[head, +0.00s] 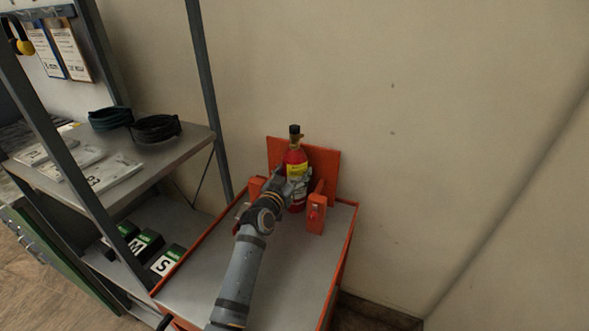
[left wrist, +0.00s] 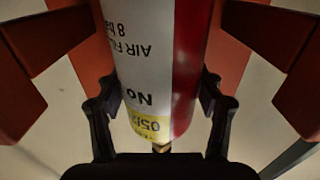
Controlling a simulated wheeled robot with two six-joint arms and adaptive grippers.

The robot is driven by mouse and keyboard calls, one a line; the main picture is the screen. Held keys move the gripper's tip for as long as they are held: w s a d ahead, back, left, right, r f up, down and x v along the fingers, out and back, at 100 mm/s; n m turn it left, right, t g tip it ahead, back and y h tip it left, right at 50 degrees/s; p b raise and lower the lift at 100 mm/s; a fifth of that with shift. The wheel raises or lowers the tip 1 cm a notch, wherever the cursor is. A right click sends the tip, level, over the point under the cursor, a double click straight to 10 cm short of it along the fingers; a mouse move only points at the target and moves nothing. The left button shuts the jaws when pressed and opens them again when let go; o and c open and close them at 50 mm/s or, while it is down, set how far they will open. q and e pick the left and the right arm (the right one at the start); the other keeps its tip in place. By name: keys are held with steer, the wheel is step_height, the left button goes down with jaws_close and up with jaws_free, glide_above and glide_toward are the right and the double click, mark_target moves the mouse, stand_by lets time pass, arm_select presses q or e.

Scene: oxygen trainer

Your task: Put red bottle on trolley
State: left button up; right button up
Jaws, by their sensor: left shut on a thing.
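The red bottle (head: 296,163) has a yellow and white label and a dark cap. It stands upright at the back of the trolley (head: 321,262), in front of the orange back plate (head: 325,163) and between two orange side brackets. My left gripper (head: 292,183) is at the front of the bottle and shut on it. In the left wrist view the bottle (left wrist: 187,60) fills the middle, with the black fingers of my left gripper (left wrist: 160,105) on both sides of it. The bottle's base is partly hidden by my arm. My right gripper is not in view.
The right orange bracket (head: 317,211) stands close beside the bottle. A grey shelf rack (head: 177,155) at left holds black coiled hoses (head: 156,128), with labelled boxes (head: 168,261) below. A plain wall is behind. The trolley's front deck is clear apart from my arm.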

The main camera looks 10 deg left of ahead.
arm_select(q)
steer(key=shift+r, duration=0.25)
steer(key=o, duration=1.5)
steer(key=shift+f, duration=0.25)
steer(key=o, duration=0.3)
steer(key=shift+s, duration=0.1)
steer(key=s, duration=0.4)
steer(key=s+a, duration=0.1)
steer(key=s, duration=0.3)
steer(key=s+a, duration=0.1)
steer(key=s, duration=0.2)
steer(key=shift+s+a+r+b, duration=0.1)
steer(key=shift+s+a+b, duration=0.05)
steer(key=shift+s+b, duration=0.25)
